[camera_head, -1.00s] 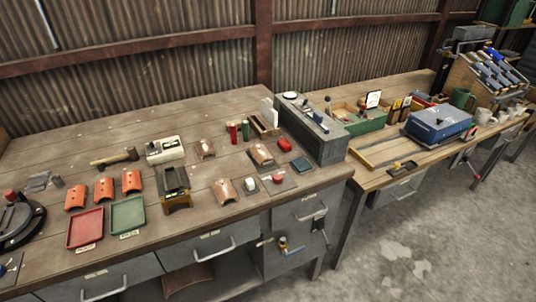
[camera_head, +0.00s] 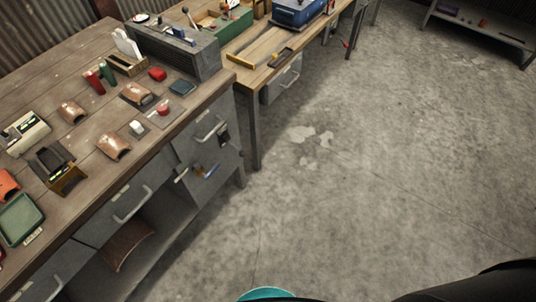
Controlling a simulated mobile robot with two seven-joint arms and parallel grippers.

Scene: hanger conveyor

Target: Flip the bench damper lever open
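A long grey metal box (camera_head: 195,60) stands at the right end of the near workbench. A thin lever with a dark knob (camera_head: 186,11) sticks up at the box's top, near the upper edge of the head view. On the cabinet front below the bench, a small fitting with a blue handle (camera_head: 210,171) shows, with a dark fitting (camera_head: 222,134) above it. I cannot tell for certain which of these is the damper lever or whether it is open. Neither of my grippers is in view.
The workbench (camera_head: 70,135) carries copper-coloured curved pieces (camera_head: 114,146), a green tray (camera_head: 20,219) and red and green cylinders. A second bench (camera_head: 262,73) with a blue box (camera_head: 298,10) stands beyond. The concrete floor (camera_head: 370,170) to the right is clear.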

